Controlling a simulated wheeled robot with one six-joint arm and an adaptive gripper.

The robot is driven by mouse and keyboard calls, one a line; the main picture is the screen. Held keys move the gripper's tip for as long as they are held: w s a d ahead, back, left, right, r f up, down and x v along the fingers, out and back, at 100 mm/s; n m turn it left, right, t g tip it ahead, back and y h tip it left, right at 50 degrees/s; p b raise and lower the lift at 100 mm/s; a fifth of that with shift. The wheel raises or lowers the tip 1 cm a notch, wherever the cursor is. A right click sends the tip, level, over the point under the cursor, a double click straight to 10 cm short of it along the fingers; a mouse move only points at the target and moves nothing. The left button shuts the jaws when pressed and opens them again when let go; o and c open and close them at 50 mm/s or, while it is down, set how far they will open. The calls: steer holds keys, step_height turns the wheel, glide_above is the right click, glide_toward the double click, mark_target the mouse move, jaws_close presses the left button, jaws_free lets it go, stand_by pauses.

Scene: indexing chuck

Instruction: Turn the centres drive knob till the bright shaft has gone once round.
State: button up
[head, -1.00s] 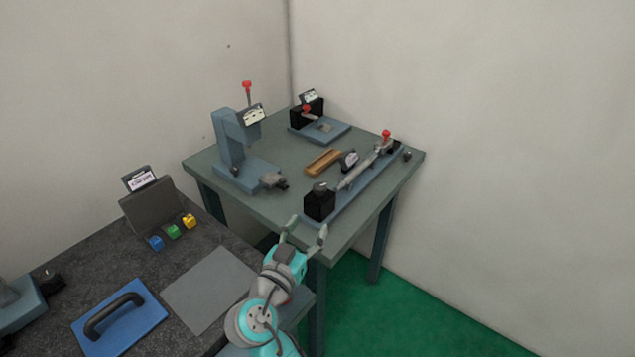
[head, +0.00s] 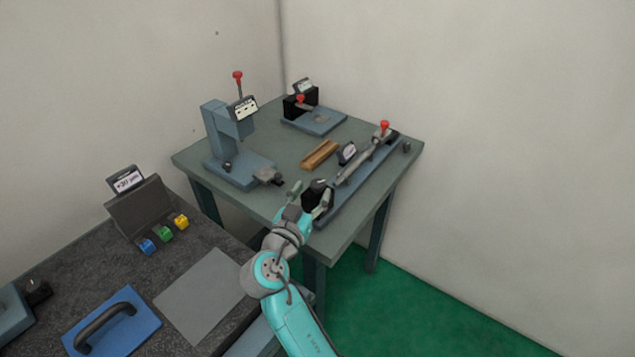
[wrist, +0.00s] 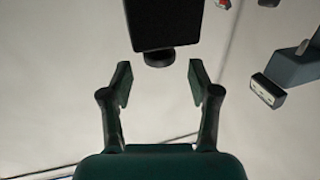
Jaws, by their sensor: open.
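The black drive box (head: 309,197) stands at the near end of the blue centres bed (head: 345,199), with a dark round knob (head: 318,184) on it. The bright shaft (head: 354,168) runs from the box back to the red-knobbed far end (head: 384,126). I see no contact.
A small dial display (head: 347,153) and a wooden block (head: 319,155) stand beside the shaft. A blue press (head: 222,140) with a red-tipped lever is to the left, and a black device (head: 300,106) is behind. A dark bench with a blue handled plate (head: 118,325) is at lower left.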

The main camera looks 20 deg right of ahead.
mark_target(315, 188)
steer(key=shift+x, duration=2.15)
steer(key=c, duration=1.1)
